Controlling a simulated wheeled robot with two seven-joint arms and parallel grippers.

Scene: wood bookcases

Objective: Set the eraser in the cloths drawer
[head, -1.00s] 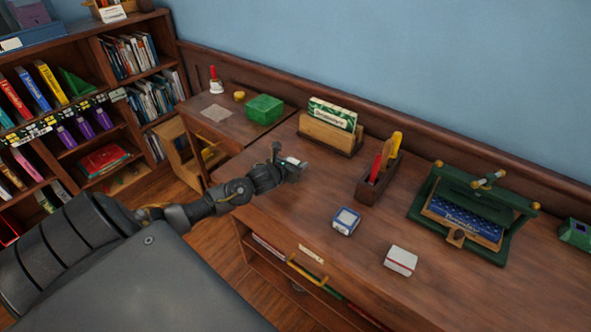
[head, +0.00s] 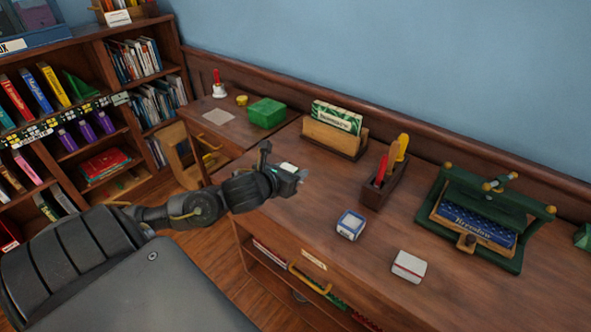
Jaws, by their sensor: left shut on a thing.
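My left gripper (head: 296,178) is over the left part of the wooden desk (head: 318,215). It is shut on a small pale thing (head: 287,167), mostly hidden by the jaws; I cannot tell for sure that it is the eraser. Below the desk top is a front with a yellow handle (head: 309,279) and a pale label (head: 313,259). The lower side desk at the left also has a yellow handle (head: 207,159). I cannot read which drawer is for cloths. My right gripper is not in view.
A blue-and-white box (head: 350,225) and a white box with red (head: 409,266) lie on the desk. Behind are a card holder (head: 333,136), a pen caddy (head: 380,188) and a green press (head: 500,249). A bookcase (head: 88,152) stands at the left.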

